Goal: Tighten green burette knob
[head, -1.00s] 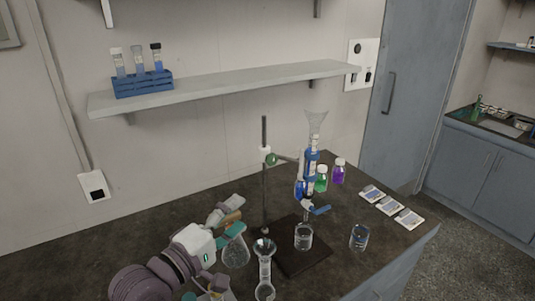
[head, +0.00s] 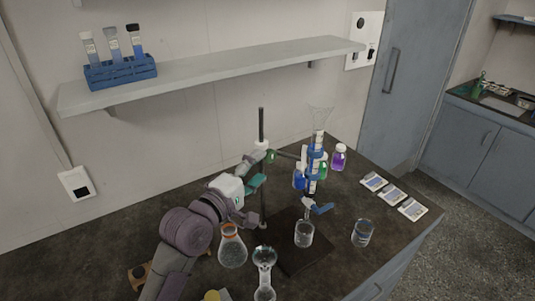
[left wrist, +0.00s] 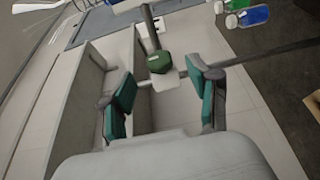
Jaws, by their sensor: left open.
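The green knob (head: 271,156) sits on the clamp at the stand's upright rod (head: 261,124). It also shows as a dark green faceted knob in the left wrist view (left wrist: 159,63). My left gripper (head: 262,168) is open beside the rod, to the left of the knob. In the left wrist view, its teal finger pads (left wrist: 161,84) are apart, with the knob ahead, roughly between them and slightly beyond their tips. The burette (head: 316,150) stands upright in the blue clamp, with a funnel-shaped top and a blue stopcock (head: 322,208). My right gripper is not in view.
A beaker (head: 304,234) stands on the dark stand base (head: 309,261). A conical flask (head: 232,250) and a tall glass vessel (head: 264,270) stand close to my left arm.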

